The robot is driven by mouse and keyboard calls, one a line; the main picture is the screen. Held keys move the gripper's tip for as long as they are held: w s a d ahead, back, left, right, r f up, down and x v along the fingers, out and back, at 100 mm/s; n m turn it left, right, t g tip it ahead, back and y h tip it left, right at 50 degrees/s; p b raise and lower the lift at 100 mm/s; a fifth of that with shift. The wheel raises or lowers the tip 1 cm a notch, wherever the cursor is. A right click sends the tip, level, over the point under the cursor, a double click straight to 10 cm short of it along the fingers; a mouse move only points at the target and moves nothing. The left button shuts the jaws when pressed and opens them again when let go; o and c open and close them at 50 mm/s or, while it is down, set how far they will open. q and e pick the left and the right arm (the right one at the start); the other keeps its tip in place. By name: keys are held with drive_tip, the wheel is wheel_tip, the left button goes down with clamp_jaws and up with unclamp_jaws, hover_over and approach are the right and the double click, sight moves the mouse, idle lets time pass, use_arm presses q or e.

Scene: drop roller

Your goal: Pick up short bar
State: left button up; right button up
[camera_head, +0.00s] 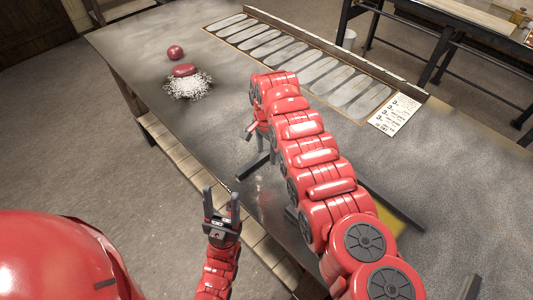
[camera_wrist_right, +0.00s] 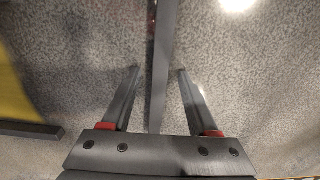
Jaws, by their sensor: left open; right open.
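In the right wrist view a dark grey bar (camera_wrist_right: 160,60) runs from the top edge down between the two fingers of my right gripper (camera_wrist_right: 158,70). The fingers are open, one on each side of the bar with gaps between; I cannot tell their height above the table. The bar's lower end is hidden behind the gripper body. Another dark bar end (camera_wrist_right: 32,130) shows at the left. In the head view a dark bar (camera_head: 390,202) lies right of my right arm; I cannot tell which bar is the short one. My left gripper (camera_head: 221,206) is open and empty beside the table's near edge.
The grey table (camera_head: 460,190) carries a yellow item (camera_head: 392,220), partly behind my right arm. A tray of long oval pads (camera_head: 300,60), a printed card (camera_head: 396,115), a dark red ball (camera_head: 175,52) and a white shredded pile (camera_head: 188,86) lie farther back.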

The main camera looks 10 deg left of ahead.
clamp_jaws()
idle(0.3)
idle(1.1)
